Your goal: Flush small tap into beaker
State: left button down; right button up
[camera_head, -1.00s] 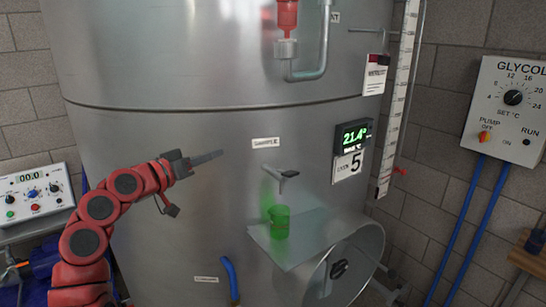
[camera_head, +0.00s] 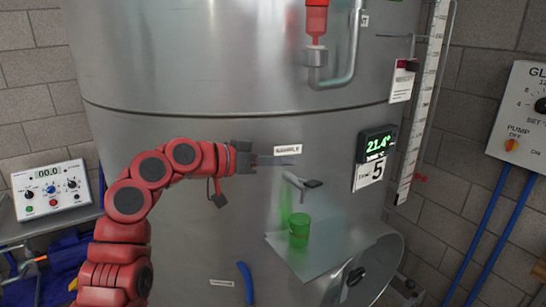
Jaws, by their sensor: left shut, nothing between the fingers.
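The small tap (camera_head: 303,183) sticks out of the steel tank's front below a small label (camera_head: 288,150); its lever has a dark end. A green beaker (camera_head: 299,232) stands upright on a pale shelf (camera_head: 318,262) below the tap. My left gripper (camera_head: 296,160) is shut and empty, its fingers pointing right, just above and left of the tap. I cannot tell whether its tips touch the tap. No liquid stream is visible. My right gripper is out of view.
The steel tank (camera_head: 180,75) fills the middle. A round hatch (camera_head: 362,278) juts out below the shelf. A blue handle (camera_head: 245,282) is at lower left. A control box (camera_head: 50,190) stands left. A display (camera_head: 376,144) and sight tube (camera_head: 424,105) are right.

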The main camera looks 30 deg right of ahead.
pick_arm(q)
jog(key=p, duration=0.3)
send_over(309, 187)
jog(key=w, duration=0.2)
jog(key=f, duration=0.1)
jog(key=shift+s+a+f+p, duration=0.15)
jog(key=shift+f+p, duration=0.1)
jog(key=shift+f, duration=0.45)
jog(key=shift+s+a+f+p, duration=0.2)
jog(key=shift+f+p, duration=0.1)
jog(key=shift+f, duration=0.35)
jog(key=shift+s+a+f+p, duration=0.15)
jog(key=shift+f+p, duration=0.1)
jog(key=shift+f, duration=0.45)
jog(key=f+m+b, duration=0.1)
jog(key=m+b, duration=0.1)
jog(key=b, duration=0.4)
jog(key=s+f+m+t+b, duration=0.1)
jog(key=b, duration=0.6)
jog(key=shift+s+m+t, duration=0.1)
jog(key=shift+m+t, duration=0.2)
jog(key=shift+m, duration=0.1)
jog(key=shift+f, duration=0.1)
